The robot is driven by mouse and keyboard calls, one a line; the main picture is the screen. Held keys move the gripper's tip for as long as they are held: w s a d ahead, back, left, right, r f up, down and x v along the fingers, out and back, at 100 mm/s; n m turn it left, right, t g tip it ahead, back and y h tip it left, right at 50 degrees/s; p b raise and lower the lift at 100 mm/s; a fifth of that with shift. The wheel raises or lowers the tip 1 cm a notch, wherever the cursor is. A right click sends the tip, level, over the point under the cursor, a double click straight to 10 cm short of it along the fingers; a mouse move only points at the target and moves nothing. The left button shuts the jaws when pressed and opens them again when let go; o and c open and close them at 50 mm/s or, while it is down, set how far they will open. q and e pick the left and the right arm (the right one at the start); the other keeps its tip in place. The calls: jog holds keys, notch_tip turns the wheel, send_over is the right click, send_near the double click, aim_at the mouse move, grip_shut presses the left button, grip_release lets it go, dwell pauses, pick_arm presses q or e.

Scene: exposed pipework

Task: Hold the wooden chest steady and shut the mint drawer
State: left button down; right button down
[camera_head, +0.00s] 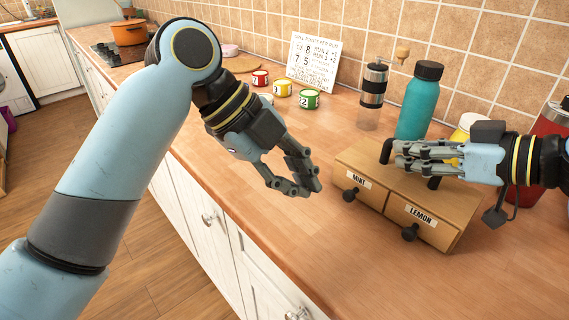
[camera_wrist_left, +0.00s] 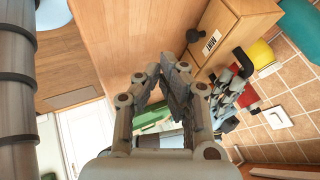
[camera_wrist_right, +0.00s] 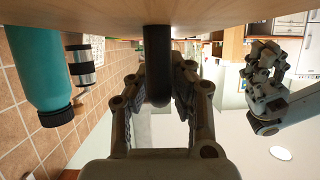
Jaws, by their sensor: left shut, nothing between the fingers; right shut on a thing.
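The wooden chest (camera_head: 425,188) stands on the counter with a dark handle (camera_wrist_right: 157,65) on top. Its mint drawer (camera_head: 376,194) is on the left, labelled MINT, with a dark knob (camera_head: 350,194); its front looks about flush with the lemon drawer beside it. The mint label (camera_wrist_left: 211,43) also shows in the left wrist view. My left gripper (camera_head: 308,182) is shut and empty, in front of and left of the mint knob, apart from it. My right gripper (camera_head: 397,156) is shut on the chest handle, its fingers covering part of it.
The lemon drawer (camera_head: 424,221) has its own knob. A teal bottle (camera_head: 418,102), a grinder (camera_head: 372,97) and a red container (camera_head: 550,135) stand behind the chest. Small numbered tins (camera_head: 283,88) stand farther back left. The counter left of the chest is clear.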

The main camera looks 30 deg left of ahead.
pick_arm(q)
jog(key=v, duration=0.3)
jog(key=shift+s+a+r, duration=0.1)
jog(key=shift+a+r, duration=0.1)
jog(key=shift+r, duration=0.1)
pick_arm(e)
jog(key=c, duration=1.2)
grip_release()
